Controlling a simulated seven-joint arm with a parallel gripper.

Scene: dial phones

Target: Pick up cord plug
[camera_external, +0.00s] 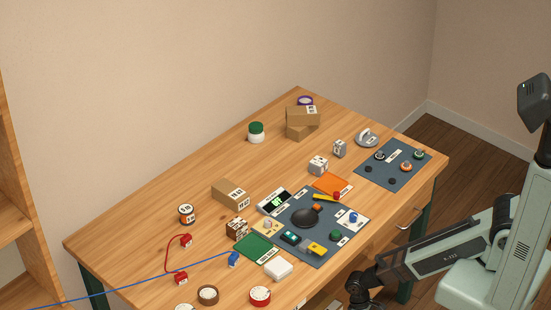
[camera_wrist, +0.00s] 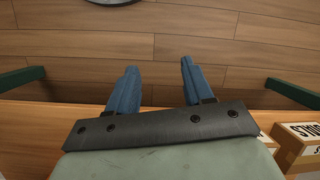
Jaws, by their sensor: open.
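A red cord (camera_external: 167,252) lies on the wooden table with a red plug (camera_external: 186,240) at its upper end and another red plug (camera_external: 181,278) at its lower end. A blue plug (camera_external: 234,259) sits beside the green mat, with a blue cord (camera_external: 130,287) running left out of view. I cannot tell which one is the cord plug. My gripper (camera_wrist: 156,88) is open, its two blue fingers apart with nothing between them. It is off the table's front edge, far right of the plugs, over the floor. No plug shows in the wrist view.
The table's left part is mostly clear. Cartons (camera_wrist: 297,145) show at the wrist view's lower right.

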